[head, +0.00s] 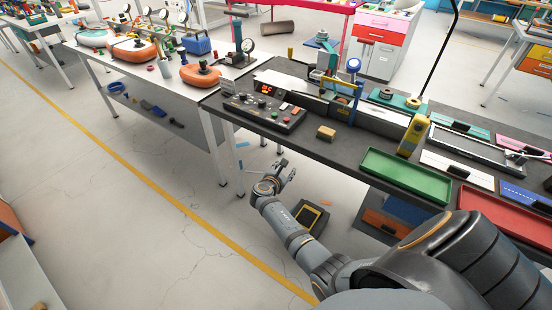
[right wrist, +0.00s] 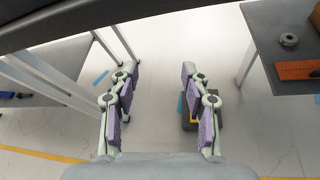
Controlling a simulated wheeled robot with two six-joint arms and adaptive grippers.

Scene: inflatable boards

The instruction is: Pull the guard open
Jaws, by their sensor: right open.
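A machine (head: 340,88) with blue, yellow and green parts stands on the dark bench behind a black control box (head: 265,108) with a red display. I cannot tell for certain which part of it is the guard. My right gripper (head: 284,172) is in front of the bench's front edge, below and apart from the machine, over the floor. In the right wrist view the gripper (right wrist: 160,75) has its two purple-padded fingers spread, with only floor between them. My left gripper is not in view.
The dark bench (head: 345,150) also holds a tan block (head: 326,133), a green tray (head: 404,175) and a red tray (head: 492,212). A white table (head: 210,86) with orange inflatables stands to the left. A black and yellow item (head: 309,218) lies below my forearm.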

